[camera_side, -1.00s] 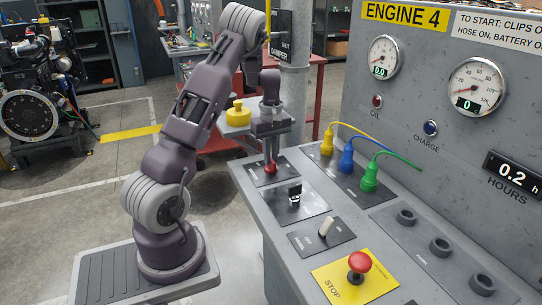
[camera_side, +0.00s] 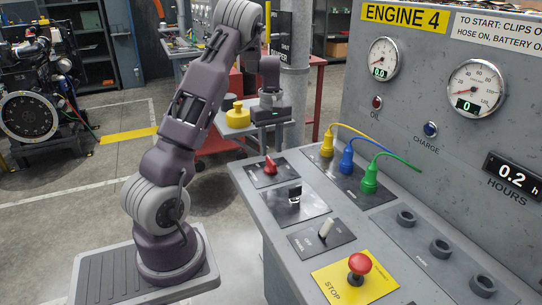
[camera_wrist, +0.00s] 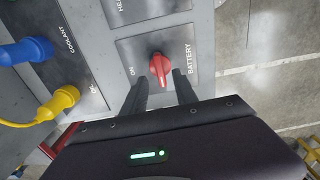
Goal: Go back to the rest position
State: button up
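My gripper (camera_side: 270,128) hangs above the battery panel at the far left end of the grey console, fingers pointing down. In the wrist view its two dark fingers (camera_wrist: 159,80) are apart with nothing between them. Beyond the fingertips is the red battery switch knob (camera_wrist: 160,68), on a plate marked ON and BATTERY.
Yellow (camera_side: 327,145), blue (camera_side: 346,160) and green (camera_side: 369,180) plugs with cables stand right of the knob. A grey post (camera_side: 296,80) rises behind.

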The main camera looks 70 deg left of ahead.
notch_tip(320, 180, up, 3)
jog(key=shift+r, duration=0.1)
jog(key=shift+d+r, duration=0.1)
jog(key=s+d+r+m+t, duration=0.2)
jog(key=d+r+m, duration=0.3)
jog(key=d, duration=0.6)
jog(key=s+d+r+m+t, duration=0.1)
jog(key=d+r+m, duration=0.2)
jog(key=d+r, duration=0.6)
jog(key=s+d+f+m+t, duration=0.1)
jog(key=s+d+m+t, duration=0.1)
jog(key=s+d+m, duration=0.8)
jog(key=s+d, duration=0.3)
jog(key=s, duration=0.2)
jog(key=shift+s+d+f+t, duration=0.2)
jog(key=shift+d+t, duration=0.05)
jog(key=shift+t, duration=0.05)
